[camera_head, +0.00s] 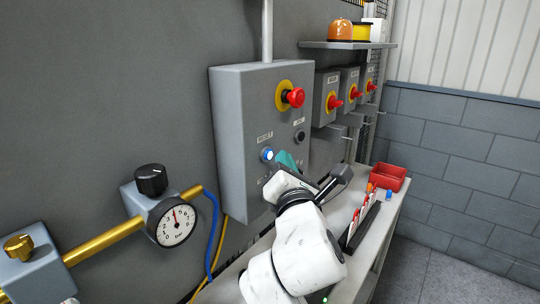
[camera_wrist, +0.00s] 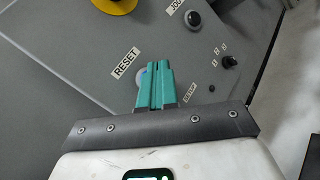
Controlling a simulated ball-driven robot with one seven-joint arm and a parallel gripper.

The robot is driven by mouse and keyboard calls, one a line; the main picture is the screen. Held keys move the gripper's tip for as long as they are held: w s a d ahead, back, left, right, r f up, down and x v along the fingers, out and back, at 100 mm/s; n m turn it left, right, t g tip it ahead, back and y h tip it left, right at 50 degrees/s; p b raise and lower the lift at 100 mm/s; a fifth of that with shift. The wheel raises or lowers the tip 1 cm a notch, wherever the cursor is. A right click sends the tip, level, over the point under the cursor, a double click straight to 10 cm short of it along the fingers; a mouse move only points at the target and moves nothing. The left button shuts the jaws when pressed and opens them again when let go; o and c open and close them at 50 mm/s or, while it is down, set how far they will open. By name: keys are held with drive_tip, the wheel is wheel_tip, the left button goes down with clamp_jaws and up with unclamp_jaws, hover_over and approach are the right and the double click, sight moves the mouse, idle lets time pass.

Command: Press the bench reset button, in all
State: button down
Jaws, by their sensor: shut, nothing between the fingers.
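The reset button (camera_head: 267,154) is a round button with a blue-white glow, below a RESET label on the front of a grey control box (camera_head: 243,125). My gripper (camera_head: 283,158) has teal fingers, shut and empty, just right of the button in the head view. In the wrist view the closed fingertips (camera_wrist: 156,65) lie over the button's right part, and only a sliver of the button (camera_wrist: 141,76) shows beside them, below the RESET label (camera_wrist: 124,62). I cannot tell whether the fingertips touch the button.
A red emergency knob (camera_head: 294,97) on a yellow ring and a black JOG button (camera_head: 300,136) are on the same box. Red-knobbed switch boxes (camera_head: 350,90) line the wall to the right. A bench (camera_head: 380,225) carries a red bin (camera_head: 388,176). A gauge (camera_head: 175,222) and yellow pipe are left.

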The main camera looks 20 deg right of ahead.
idle(0.7)
drive_tip(key=shift+w+a, duration=0.25)
drive_tip(key=shift+w, duration=0.1)
drive_tip(key=shift+w+a, duration=0.3)
drive_tip(key=shift+w, duration=0.05)
idle(0.8)
drive_tip(key=shift+d+p, duration=0.1)
drive_tip(key=shift+p, duration=0.2)
drive_tip(key=shift+s+d+p, duration=0.4)
drive_tip(key=shift+s+p, duration=0.15)
drive_tip(key=shift+s, duration=0.15)
drive_tip(key=s+d+p, duration=0.1)
drive_tip(key=s, duration=0.1)
drive_tip(key=s+d+p, duration=0.2)
idle(0.4)
